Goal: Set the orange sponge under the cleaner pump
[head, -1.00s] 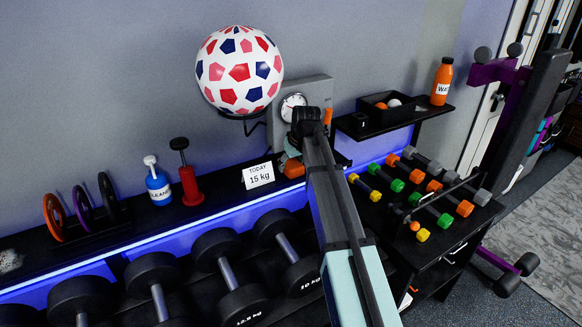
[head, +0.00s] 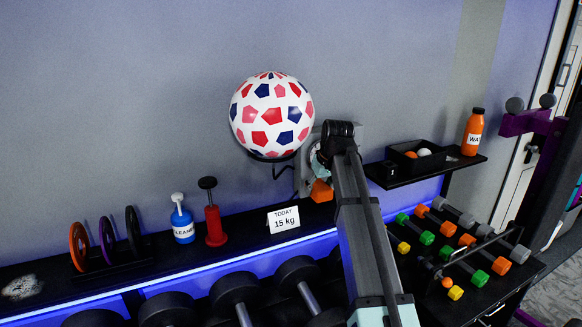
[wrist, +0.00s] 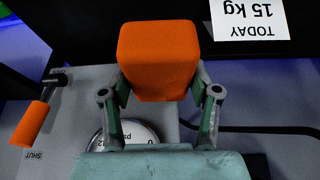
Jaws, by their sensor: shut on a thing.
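The orange sponge (head: 321,190) is a block in my gripper, right of the 15 kg card; it fills the upper middle of the wrist view (wrist: 158,55). My gripper (wrist: 160,92) is shut on it, one finger on each side. The sponge appears held above the shelf; its underside is hidden. The cleaner pump (head: 182,222) is a blue bottle with a white pump top and a label. It stands upright on the shelf, well left of my gripper. The place under it is hidden from this angle.
A red hand pump (head: 214,224) stands close right of the cleaner, and a 15 kg card (head: 284,219) between it and my gripper. Weight plates (head: 107,240) stand left. A patterned ball (head: 271,115) sits above on a wall holder. A grey gauge box with an orange-handled valve (wrist: 36,120) is behind my gripper.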

